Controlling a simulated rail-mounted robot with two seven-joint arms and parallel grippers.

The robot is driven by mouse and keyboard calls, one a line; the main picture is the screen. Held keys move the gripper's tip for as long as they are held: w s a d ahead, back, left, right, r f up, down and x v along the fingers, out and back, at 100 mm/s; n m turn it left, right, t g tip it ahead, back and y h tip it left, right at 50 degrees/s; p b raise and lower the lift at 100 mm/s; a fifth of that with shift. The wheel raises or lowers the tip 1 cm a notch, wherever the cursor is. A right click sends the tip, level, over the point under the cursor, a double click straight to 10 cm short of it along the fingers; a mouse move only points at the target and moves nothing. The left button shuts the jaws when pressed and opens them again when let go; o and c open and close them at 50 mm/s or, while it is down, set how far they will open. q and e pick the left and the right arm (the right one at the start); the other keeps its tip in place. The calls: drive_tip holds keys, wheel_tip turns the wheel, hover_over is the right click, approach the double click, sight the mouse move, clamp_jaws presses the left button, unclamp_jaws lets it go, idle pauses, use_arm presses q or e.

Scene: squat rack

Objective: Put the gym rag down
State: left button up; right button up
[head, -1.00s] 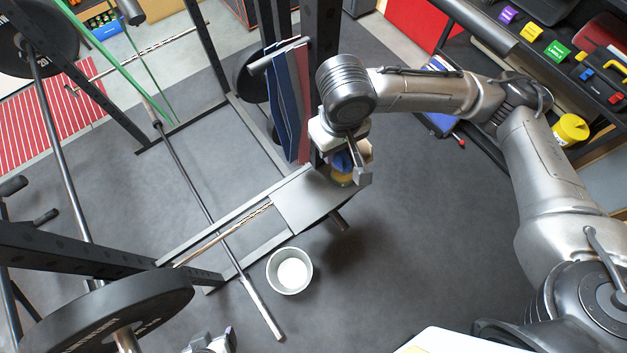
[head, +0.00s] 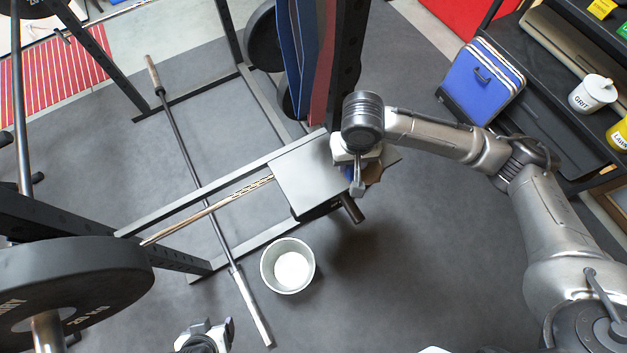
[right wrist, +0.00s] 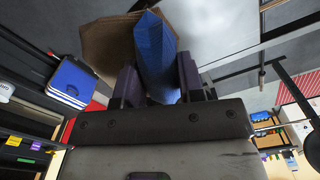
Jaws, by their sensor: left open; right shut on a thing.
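My right gripper (head: 358,178) is shut on a blue folded cloth, which I take to be the gym rag (right wrist: 155,48), held between its dark fingers in the right wrist view. A brown piece (right wrist: 105,45) shows beside and behind the blue cloth; I cannot tell whether it is part of the rag. In the head view the hand mostly hides the rag, at the right end of a flat grey plate (head: 308,178) on the rack. I cannot tell whether the rag touches the plate. My left gripper (head: 207,334) is open and empty at the bottom edge.
A bucket with white contents (head: 290,267) stands on the floor below the plate. A long bar (head: 185,145) lies across the rack's base. Bands (head: 300,60) hang from the upright. Floor right of the bucket is clear.

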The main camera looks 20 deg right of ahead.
wheel_tip(320, 180, down, 2)
drive_tip(key=shift+w+f+b, duration=0.1)
drive_tip(key=shift+b, duration=0.3)
drive_tip(key=b, duration=0.2)
hover_over(304, 178)
wheel_tip(304, 178, down, 7)
drive_tip(key=shift+r, duration=0.1)
drive_tip(key=shift+f+b, duration=0.75)
drive_tip(key=shift+f, duration=1.25)
use_arm(q)
wheel_tip(304, 178, down, 5)
drive_tip(key=shift+d, duration=0.1)
drive_tip(key=shift+r, duration=0.15)
use_arm(e)
drive_tip(key=shift+f, duration=0.15)
drive_tip(key=o, duration=0.6)
drive_tip(key=shift+o, duration=1.1)
